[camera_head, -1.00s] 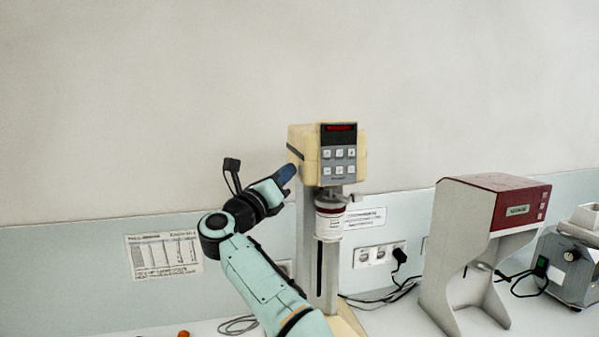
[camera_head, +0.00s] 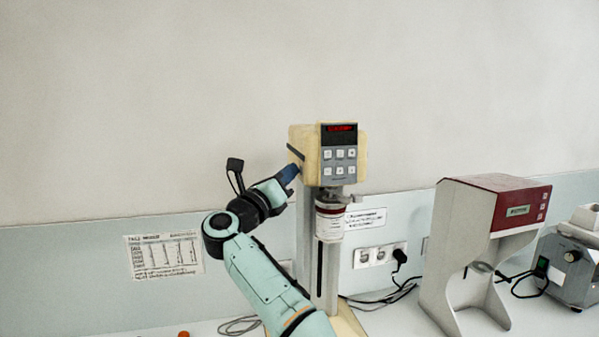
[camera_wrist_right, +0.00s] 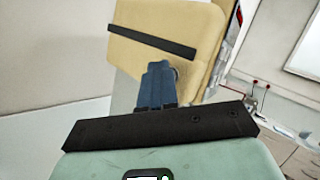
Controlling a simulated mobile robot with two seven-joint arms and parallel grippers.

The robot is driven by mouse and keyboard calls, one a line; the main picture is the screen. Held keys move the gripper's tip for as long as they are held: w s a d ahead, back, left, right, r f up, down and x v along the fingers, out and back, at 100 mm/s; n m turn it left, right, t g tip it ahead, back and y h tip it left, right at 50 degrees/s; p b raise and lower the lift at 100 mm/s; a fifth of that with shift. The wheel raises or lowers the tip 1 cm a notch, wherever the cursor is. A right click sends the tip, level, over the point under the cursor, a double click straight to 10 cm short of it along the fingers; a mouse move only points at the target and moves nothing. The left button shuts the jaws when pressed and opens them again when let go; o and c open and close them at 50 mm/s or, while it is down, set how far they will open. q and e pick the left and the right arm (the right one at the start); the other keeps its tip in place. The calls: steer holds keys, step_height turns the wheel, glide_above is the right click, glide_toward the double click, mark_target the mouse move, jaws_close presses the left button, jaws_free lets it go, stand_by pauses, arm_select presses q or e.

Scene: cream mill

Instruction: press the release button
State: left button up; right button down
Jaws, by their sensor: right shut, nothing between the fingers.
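The cream-yellow mill head (camera_head: 305,145) sits on an upright column and carries a grey front panel with a red-lit display and several keys. My right gripper (camera_head: 293,171) is shut and empty, its blue fingertips at the lower left side of the head. In the right wrist view the fingertips (camera_wrist_right: 158,68) are at the head's lower side, below a black strip. A small round button-like part (camera_wrist_right: 175,73) shows beside the tips, partly hidden by them. I cannot tell whether they touch it. A labelled white jar (camera_head: 330,222) hangs under the head. My left gripper is not in view.
A grey machine with a red top (camera_head: 497,190) stands at the right, with a grey device (camera_head: 570,268) beyond it. Wall sockets (camera_head: 378,255) and black cables are behind the mill. A printed sheet (camera_head: 163,256) is on the wall at the left. The space above the mill is clear.

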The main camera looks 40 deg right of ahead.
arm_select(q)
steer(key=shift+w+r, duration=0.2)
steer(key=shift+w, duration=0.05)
arm_select(e)
steer(key=shift+w+a, duration=0.4)
steer(key=shift+a, duration=0.2)
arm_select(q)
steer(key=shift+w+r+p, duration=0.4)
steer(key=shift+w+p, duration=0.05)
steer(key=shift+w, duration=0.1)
arm_select(e)
steer(key=a, duration=0.1)
steer(key=w+a, duration=0.1)
steer(key=a, duration=0.1)
steer(key=w+a, duration=0.1)
steer(key=shift+w+a, duration=0.15)
steer(key=shift+a, duration=0.05)
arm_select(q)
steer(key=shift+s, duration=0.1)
arm_select(e)
steer(key=shift+f, duration=0.1)
